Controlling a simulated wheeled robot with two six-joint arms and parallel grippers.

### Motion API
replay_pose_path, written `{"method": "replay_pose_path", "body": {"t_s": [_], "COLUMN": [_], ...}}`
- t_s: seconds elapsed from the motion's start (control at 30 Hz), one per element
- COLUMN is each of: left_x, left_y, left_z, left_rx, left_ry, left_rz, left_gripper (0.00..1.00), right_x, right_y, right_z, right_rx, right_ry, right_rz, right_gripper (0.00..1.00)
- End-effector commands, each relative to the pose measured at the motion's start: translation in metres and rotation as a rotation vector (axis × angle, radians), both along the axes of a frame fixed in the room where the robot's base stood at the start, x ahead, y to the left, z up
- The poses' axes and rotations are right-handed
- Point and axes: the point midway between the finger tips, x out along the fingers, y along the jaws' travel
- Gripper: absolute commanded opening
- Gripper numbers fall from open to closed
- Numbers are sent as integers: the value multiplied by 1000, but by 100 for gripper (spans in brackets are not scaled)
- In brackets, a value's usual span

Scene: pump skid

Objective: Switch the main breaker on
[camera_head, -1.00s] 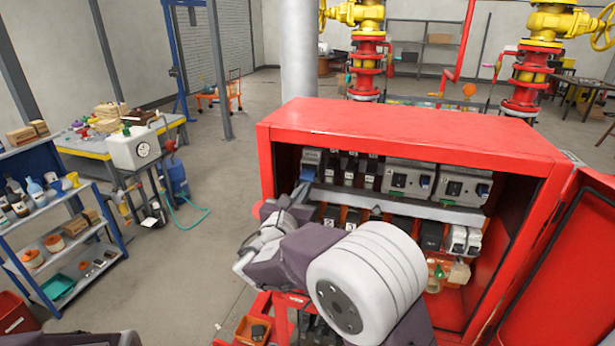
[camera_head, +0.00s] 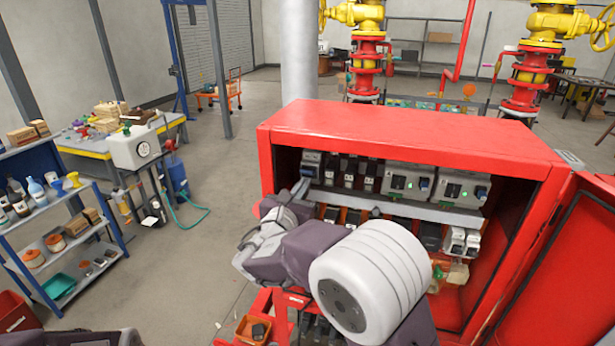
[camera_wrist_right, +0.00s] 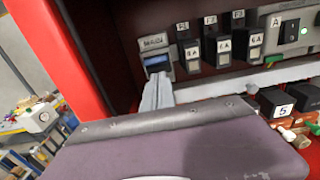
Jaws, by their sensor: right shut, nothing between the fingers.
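The main breaker (camera_head: 311,158) is the leftmost unit in the top row inside the open red cabinet. In the right wrist view it is a grey block (camera_wrist_right: 156,44) with a "MAIN" label and a blue lever or face (camera_wrist_right: 158,62). My right gripper (camera_head: 301,188) is shut and empty, just below and in front of the breaker. Its grey fingertips (camera_wrist_right: 158,84) are just under the blue part in the wrist view; I cannot tell whether they touch it. My left gripper is not in view.
Small breakers (camera_wrist_right: 222,45) stand right of the main one. Two larger units (camera_head: 408,181) with green lights are farther right. A grey rail (camera_head: 395,204) runs below the row. The red cabinet (camera_head: 410,128) has side walls and an open door (camera_head: 565,265) at right.

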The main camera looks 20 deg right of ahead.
Motion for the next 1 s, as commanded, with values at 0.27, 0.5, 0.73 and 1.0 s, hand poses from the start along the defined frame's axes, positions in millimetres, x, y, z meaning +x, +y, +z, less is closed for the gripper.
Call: {"method": "replay_pose_path", "body": {"t_s": [0.27, 0.5, 0.73, 1.0], "left_x": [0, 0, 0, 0], "left_y": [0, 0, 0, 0], "left_z": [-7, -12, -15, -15], "left_rx": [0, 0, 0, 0], "left_ry": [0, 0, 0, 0], "left_rz": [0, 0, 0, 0], "left_gripper": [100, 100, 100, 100], "right_x": [-15, -35, -53, -58], "right_y": [11, 25, 37, 40], "right_z": [-4, -5, -7, -7], "right_rx": [1, 1, 1, 1], "right_ry": [-1, 0, 1, 1], "right_rz": [3, 4, 2, 0], "right_gripper": [0, 0, 0, 0]}}
